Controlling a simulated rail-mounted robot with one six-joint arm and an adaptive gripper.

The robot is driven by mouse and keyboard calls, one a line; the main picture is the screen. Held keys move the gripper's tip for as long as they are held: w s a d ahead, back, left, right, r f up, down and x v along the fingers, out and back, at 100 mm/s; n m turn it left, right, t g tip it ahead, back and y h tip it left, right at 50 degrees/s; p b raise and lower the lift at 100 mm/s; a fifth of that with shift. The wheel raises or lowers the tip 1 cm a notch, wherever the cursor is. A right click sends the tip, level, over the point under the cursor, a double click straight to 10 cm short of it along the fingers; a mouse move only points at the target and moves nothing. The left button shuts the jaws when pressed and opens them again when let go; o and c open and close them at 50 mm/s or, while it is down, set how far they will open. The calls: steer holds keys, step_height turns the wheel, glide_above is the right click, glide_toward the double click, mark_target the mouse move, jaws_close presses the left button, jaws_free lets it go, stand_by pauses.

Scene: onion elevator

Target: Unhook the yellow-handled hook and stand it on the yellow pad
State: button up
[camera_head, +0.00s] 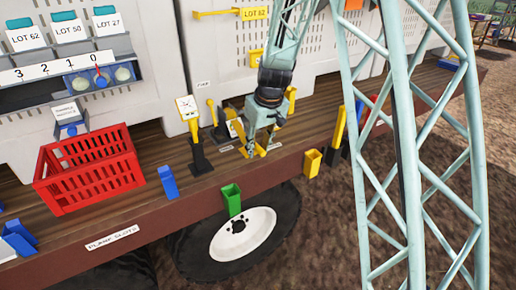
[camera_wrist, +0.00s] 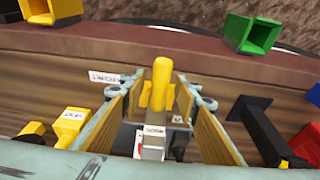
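My gripper (camera_head: 258,140) is low over the brown wooden ledge in the head view. In the wrist view, my gripper (camera_wrist: 158,110) has its two fingers apart, one on each side of an upright yellow handle (camera_wrist: 161,82). Gaps show between the handle and both fingers. A grey labelled block (camera_wrist: 153,140) is below the handle in the picture; the label is too small to read. I cannot tell whether this handle belongs to the hook, and my gripper hides most of it in the head view. I cannot pick out the yellow pad for certain.
A red crate (camera_head: 88,172) and a blue holder (camera_head: 168,182) are left on the ledge. A yellow-and-black stand with a white card (camera_head: 188,107) is close left of my gripper. Green (camera_head: 231,199) and yellow (camera_head: 312,162) open boxes are at the ledge's front edge.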

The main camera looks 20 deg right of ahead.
steer(key=shift+r, duration=0.15)
steer(key=v, duration=1.1)
steer(key=shift+r, duration=0.35)
steer(key=shift+s, duration=0.15)
stand_by(0.4)
steer(key=s+r+m+b, duration=0.1)
steer(key=s+r, duration=0.3)
steer(key=s, duration=0.4)
steer(key=s+a+r+b, duration=0.1)
steer(key=s+r, duration=0.4)
steer(key=s, duration=0.2)
steer(key=s+r+m+b, duration=0.1)
steer(key=s+r, duration=0.3)
steer(key=s, duration=0.4)
steer(key=s+m+t+b, duration=0.1)
steer(key=s+b, duration=0.1)
steer(key=s, duration=2.2)
steer(key=shift+f+h, duration=0.3)
steer(key=shift+h, duration=0.1)
